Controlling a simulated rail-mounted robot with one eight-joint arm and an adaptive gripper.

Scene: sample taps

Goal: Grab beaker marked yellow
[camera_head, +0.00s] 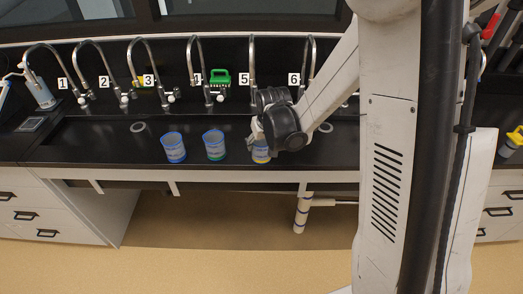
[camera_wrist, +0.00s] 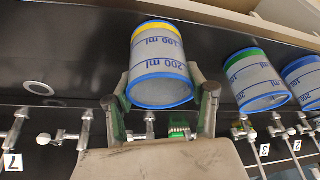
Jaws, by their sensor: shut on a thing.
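The yellow-marked beaker (camera_wrist: 160,65) has a yellow band at its base and a blue rim, and it fills the middle of the wrist view. My gripper (camera_wrist: 168,90) is around it, with one finger against each side. In the head view the same beaker (camera_head: 261,156) is mostly hidden behind my gripper (camera_head: 257,138), near the front edge of the black counter. The green-marked beaker (camera_head: 214,145) and the blue-marked beaker (camera_head: 174,147) stand to its left. In the wrist view the green-marked one (camera_wrist: 257,80) is just right of my finger.
Numbered curved taps (camera_head: 193,70) line the back of the counter (camera_head: 100,140). A green container (camera_head: 219,79) stands behind, between taps. A round drain hole (camera_head: 137,127) lies left of the beakers. The counter's left part is mostly free.

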